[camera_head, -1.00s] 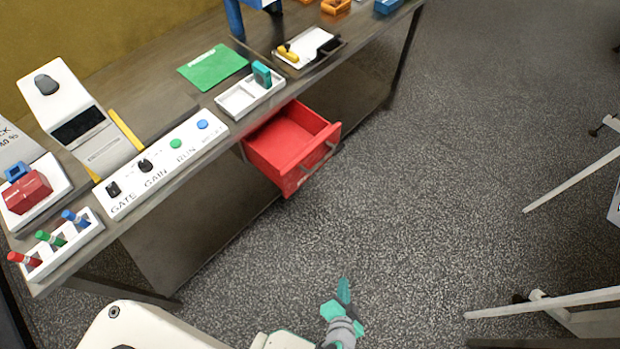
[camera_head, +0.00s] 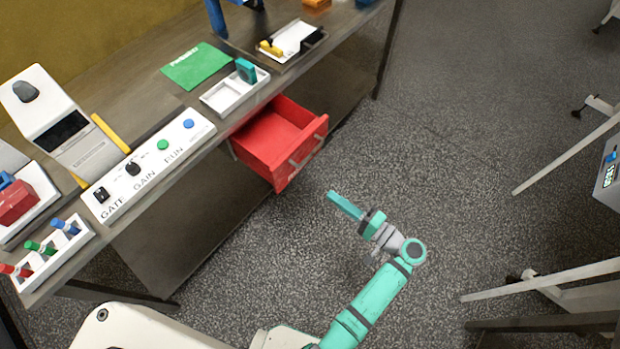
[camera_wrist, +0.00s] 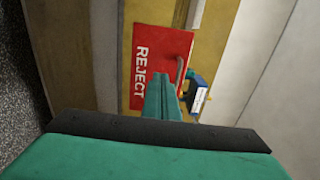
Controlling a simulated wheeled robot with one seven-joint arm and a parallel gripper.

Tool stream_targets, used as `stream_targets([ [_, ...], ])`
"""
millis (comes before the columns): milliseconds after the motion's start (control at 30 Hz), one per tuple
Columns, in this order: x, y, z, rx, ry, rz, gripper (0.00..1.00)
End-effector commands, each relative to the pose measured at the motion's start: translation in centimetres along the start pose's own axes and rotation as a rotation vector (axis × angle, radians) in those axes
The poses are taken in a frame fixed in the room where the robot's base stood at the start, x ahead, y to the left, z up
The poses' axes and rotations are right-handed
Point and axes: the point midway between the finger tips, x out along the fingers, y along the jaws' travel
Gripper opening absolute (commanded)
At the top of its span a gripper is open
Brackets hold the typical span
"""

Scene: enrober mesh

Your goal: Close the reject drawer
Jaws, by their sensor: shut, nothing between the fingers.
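The red reject drawer (camera_head: 268,158) stands pulled out from under the table's front edge, its inside empty and a grey bar handle (camera_head: 307,152) on its front. In the wrist view its red front (camera_wrist: 150,50) reads REJECT, with the handle (camera_wrist: 181,72) at its right side. My gripper (camera_head: 333,195) is shut and empty, in front of and a little right of the drawer, apart from it in the head view. In the wrist view the closed fingers (camera_wrist: 162,98) point toward the drawer front and overlap its lower part.
The table carries a white control panel (camera_head: 150,170) with knobs and buttons, a white divided tray (camera_head: 222,98), a green sheet (camera_head: 197,66) and a marker rack (camera_head: 50,260). Pale stand legs (camera_head: 560,160) are at the right. Floor before the drawer is clear.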

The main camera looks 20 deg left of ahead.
Motion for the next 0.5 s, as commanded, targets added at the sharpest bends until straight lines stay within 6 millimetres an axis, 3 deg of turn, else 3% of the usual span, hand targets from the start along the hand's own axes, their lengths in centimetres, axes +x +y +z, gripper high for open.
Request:
stream_targets([
  [167, 1.9, -0.1, 0.1, 0.000, -0.006, -0.002, 0.00],
  [500, 8.2, 0.0, 0.1, 0.000, -0.005, -0.002, 0.00],
])
